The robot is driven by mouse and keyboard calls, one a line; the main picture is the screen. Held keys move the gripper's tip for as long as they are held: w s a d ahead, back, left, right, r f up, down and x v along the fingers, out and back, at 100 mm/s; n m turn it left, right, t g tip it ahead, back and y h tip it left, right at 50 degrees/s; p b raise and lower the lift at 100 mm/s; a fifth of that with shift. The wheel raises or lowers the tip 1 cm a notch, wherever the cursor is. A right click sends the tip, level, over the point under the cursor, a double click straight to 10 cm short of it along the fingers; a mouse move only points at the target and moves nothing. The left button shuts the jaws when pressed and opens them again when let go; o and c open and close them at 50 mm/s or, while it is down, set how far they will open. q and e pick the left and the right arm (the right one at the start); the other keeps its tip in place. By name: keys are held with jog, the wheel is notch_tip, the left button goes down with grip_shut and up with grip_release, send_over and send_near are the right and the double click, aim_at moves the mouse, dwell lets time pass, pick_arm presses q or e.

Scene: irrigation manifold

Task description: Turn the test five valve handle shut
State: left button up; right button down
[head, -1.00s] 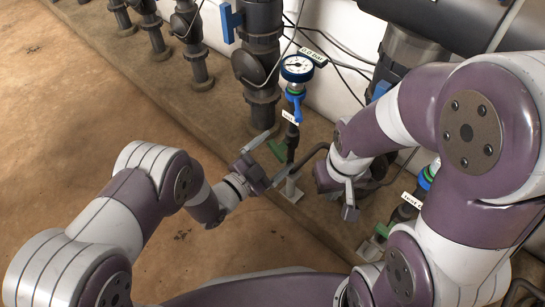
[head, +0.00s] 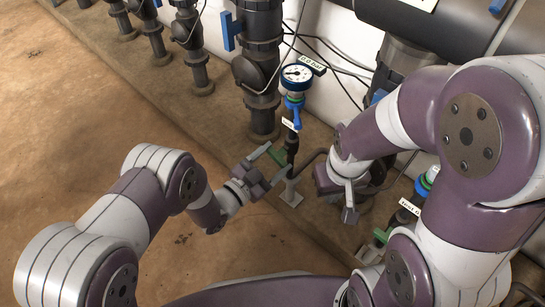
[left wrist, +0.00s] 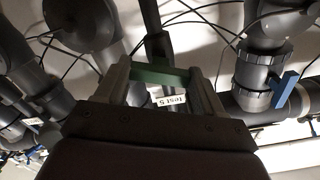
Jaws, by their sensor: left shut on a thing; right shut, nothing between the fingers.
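The test five valve has a green handle (head: 278,156) low on a thin dark pipe below a round gauge (head: 296,75). A small white label (head: 291,124) sits on that pipe; in the left wrist view the label (left wrist: 171,101) reads "Test 5", upside down. My left gripper (head: 268,168) is at the green handle from the left. In the left wrist view the green handle (left wrist: 160,74) spans between its two fingers, which are shut on it. My right gripper (head: 349,213) is shut and empty, to the right of the valve and apart from it.
A thick dark pipe (head: 261,75) stands behind to the left. A second test point with a green handle (head: 380,237) and label (head: 408,207) is at lower right. Open floor (head: 90,130) lies left.

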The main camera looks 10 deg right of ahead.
pick_arm(q)
jog(key=shift+n+p, duration=1.1)
jog(key=shift+n, duration=1.1)
jog(key=o, duration=1)
jog(key=shift+o, duration=0.2)
jog(key=shift+s+a, duration=0.2)
jog(key=shift+a, duration=0.05)
jog(key=p+v, duration=0.4)
jog(key=v, duration=0.8)
jog(key=shift+p, duration=0.4)
